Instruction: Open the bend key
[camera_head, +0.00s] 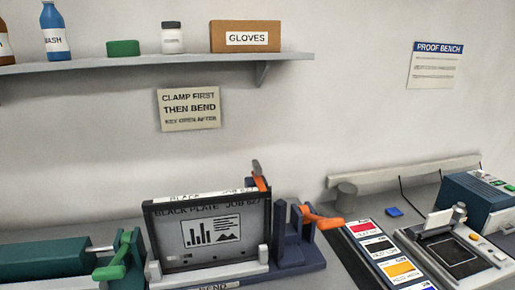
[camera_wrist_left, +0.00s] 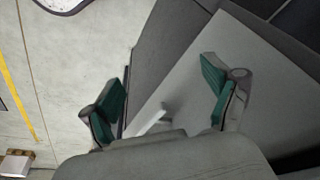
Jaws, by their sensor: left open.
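In the head view, the bend unit stands on the bench with a dark frame (camera_head: 158,238) around a grey plate marked "BLACK PLATE". A label reading "BEND" (camera_head: 215,286) is at its front. An orange-handled lever (camera_head: 322,218) sticks out to the right of its blue bracket (camera_head: 292,245). A second lever (camera_head: 258,176) with an orange part stands upright at the frame's top right corner. I cannot tell for certain which is the bend key. My left gripper (camera_wrist_left: 167,97) shows only in the left wrist view, open and empty, with green pads. My right gripper is not in view.
A teal unit (camera_head: 45,257) with a green handle stands left of the bend unit. Colour cards (camera_head: 380,250) and a grey proofing device (camera_head: 455,252) are on the right. A shelf (camera_head: 150,62) with bottles and a gloves box hangs above. A wall sign (camera_head: 189,109) reads "clamp first then bend".

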